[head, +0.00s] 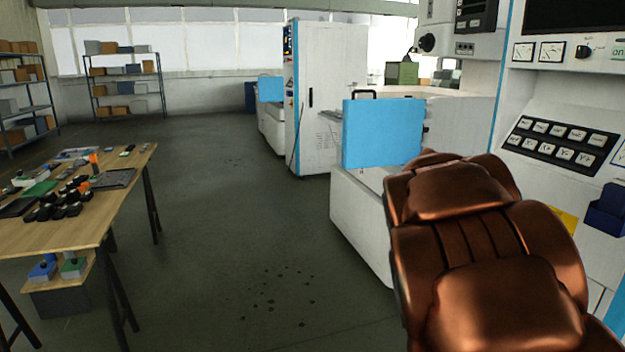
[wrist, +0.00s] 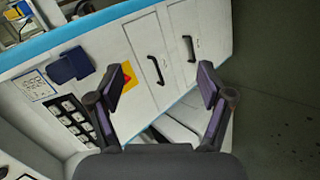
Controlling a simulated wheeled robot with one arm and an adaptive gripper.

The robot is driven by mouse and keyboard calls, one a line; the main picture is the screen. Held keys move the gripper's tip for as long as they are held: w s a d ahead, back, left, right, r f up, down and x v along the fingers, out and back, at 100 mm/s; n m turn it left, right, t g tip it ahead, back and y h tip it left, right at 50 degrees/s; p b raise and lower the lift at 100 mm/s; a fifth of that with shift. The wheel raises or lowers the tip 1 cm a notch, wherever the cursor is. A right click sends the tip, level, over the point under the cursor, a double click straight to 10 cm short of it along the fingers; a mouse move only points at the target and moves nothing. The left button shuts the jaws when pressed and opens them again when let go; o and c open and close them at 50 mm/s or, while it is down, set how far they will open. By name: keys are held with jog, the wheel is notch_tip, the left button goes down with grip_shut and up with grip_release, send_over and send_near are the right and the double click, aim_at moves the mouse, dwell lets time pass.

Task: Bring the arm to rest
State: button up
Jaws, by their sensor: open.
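My arm shows as copper-coloured links at the lower right of the head view, in front of the white machine (head: 362,215). My gripper (wrist: 160,90) is in the wrist view, its two dark fingers spread apart with nothing between them. Beyond the fingers are the white cabinet doors (wrist: 172,75) with black handles, apart from the fingertips as far as I can tell. The gripper itself is hidden in the head view.
A control panel with buttons (head: 562,142) stands close on the right. A blue panel (head: 383,133) is beside my arm. A wooden table (head: 85,228) with small parts stands at left. Shelves (head: 128,82) line the back. The floor (head: 230,215) between is open.

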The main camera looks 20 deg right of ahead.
jog(key=s+a+r+n+y+p, duration=0.1)
jog(key=s+a+y+p, duration=0.4)
jog(key=a, duration=1.1)
jog(key=s+a+r+n+y+p, duration=0.2)
jog(key=s+a+y+p, duration=0.2)
jog(key=s+a+p, duration=0.6)
jog(key=s+a, duration=0.3)
jog(key=a, duration=0.4)
jog(key=shift+s+g+y, duration=0.15)
jog(key=shift+g+y, duration=0.15)
jog(key=shift+y, duration=0.1)
jog(key=shift+c, duration=0.4)
